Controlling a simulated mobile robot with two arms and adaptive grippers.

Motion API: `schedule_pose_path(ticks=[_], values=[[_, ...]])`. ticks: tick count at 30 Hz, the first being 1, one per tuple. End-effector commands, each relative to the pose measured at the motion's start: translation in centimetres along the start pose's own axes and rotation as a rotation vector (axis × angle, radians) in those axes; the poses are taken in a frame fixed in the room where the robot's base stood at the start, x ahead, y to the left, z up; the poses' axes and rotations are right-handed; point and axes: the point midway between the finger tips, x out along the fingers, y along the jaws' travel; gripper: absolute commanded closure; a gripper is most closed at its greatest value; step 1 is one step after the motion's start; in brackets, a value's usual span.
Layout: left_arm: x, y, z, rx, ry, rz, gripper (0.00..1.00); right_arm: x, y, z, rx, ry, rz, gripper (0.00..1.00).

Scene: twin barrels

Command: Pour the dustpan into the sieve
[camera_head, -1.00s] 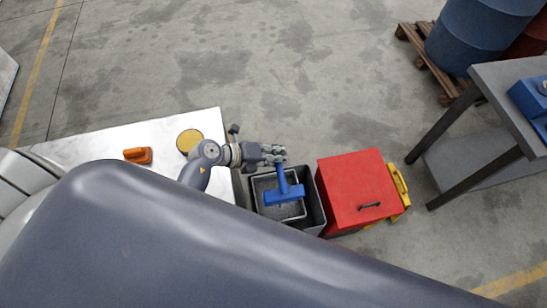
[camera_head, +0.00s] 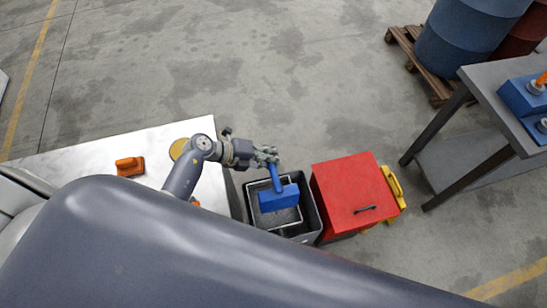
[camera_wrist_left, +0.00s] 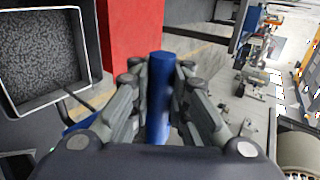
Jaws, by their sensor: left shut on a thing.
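My left gripper (camera_head: 266,158) is shut on the handle of the blue dustpan (camera_head: 279,198). The dustpan is held over the sieve (camera_head: 254,197), with its broad pan toward the bottom of the picture; its underside or back faces the camera, so its contents are hidden. The sieve is a square, pale-rimmed frame with a dark speckled inside, in a dark grey bin (camera_head: 314,206). In the left wrist view the blue handle (camera_wrist_left: 159,95) stands between the fingers (camera_wrist_left: 158,100), and the sieve (camera_wrist_left: 90,84) shows at the left. My right gripper is not in view.
A red box (camera_head: 350,185) with a dark handle stands right of the bin, with a yellow item (camera_head: 394,188) beside it. A light table (camera_head: 90,152) at left holds an orange-handled tool (camera_head: 130,166) and a round yellow item (camera_head: 179,149). A grey workbench (camera_head: 500,80) stands at right.

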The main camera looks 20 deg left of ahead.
Motion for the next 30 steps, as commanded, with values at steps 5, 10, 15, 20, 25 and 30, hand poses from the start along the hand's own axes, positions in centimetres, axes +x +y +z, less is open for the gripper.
schedule_pose_path(ticks=[5, 10, 15, 20, 25, 30], values=[[0.3, 0.3, 0.4, -0.029, 0.023, -0.001, 1.00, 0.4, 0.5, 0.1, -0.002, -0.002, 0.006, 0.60], [0.5, 0.6, 0.8, -0.056, 0.041, -0.002, 1.00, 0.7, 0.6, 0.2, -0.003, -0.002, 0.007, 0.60], [0.7, 0.9, 1.1, -0.085, 0.062, -0.002, 1.00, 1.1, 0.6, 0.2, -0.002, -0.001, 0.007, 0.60], [0.9, 1.2, 1.5, -0.110, 0.080, -0.002, 1.00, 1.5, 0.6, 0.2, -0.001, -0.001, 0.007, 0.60], [1.1, 1.4, 1.9, -0.138, 0.100, -0.003, 1.00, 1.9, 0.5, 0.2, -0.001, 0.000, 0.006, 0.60], [1.3, 1.8, 2.1, -0.166, 0.119, -0.002, 1.00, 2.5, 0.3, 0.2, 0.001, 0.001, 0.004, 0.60]])
